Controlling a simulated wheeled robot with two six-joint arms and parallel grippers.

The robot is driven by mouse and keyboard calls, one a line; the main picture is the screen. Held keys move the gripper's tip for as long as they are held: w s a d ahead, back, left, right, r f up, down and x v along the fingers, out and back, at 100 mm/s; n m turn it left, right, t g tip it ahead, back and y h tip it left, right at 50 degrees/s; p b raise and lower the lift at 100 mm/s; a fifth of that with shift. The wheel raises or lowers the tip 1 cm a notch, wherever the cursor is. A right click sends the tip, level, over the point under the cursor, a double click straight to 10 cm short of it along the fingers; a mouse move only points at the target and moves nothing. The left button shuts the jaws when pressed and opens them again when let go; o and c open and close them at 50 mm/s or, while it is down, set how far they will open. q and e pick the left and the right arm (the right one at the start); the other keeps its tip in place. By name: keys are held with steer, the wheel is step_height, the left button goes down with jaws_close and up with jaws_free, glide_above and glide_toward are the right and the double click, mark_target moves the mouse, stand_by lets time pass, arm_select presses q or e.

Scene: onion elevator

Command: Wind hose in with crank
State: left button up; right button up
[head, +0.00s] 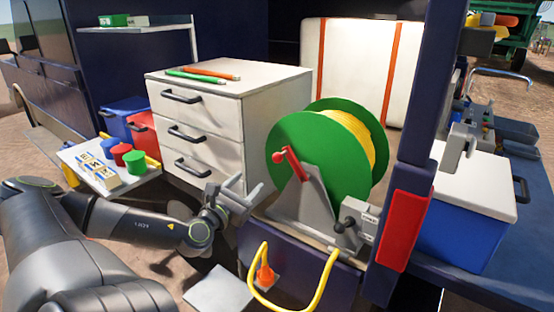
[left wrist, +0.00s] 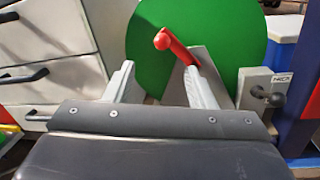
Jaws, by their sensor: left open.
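A green hose reel (head: 300,125) with yellow hose (head: 362,135) wound on it stands on a grey bracket (head: 300,205). Its red crank (head: 292,163) has a round knob toward the left. A loose length of yellow hose (head: 318,300) hangs in a loop below the reel. My left gripper (head: 246,188) is open and empty, to the lower left of the crank and apart from it. In the left wrist view, the crank (left wrist: 178,48) shows beyond and between the fingers (left wrist: 158,72). My right gripper is not seen.
A grey box with a black knob (head: 348,224) sits at the reel's lower right. A white drawer cabinet (head: 265,115) stands left of the reel. A red panel (head: 404,215) on a dark post and a blue cooler with a white lid (head: 458,235) are at right.

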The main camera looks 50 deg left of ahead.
arm_select(q)
steer(key=n+g, duration=0.1)
steer(key=n, duration=0.3)
steer(key=b, duration=0.3)
glide_toward(275, 159)
steer(key=w, duration=0.2)
steer(key=x, duration=0.2)
steer(key=p+x, duration=0.1)
steer(key=x, duration=0.5)
steer(key=shift+s+a, duration=0.15)
steer(key=shift+a, duration=0.25)
steer(key=shift+p+x, duration=0.4)
steer(key=shift+x, duration=0.45)
steer(key=shift+f, duration=0.15)
jaws_close()
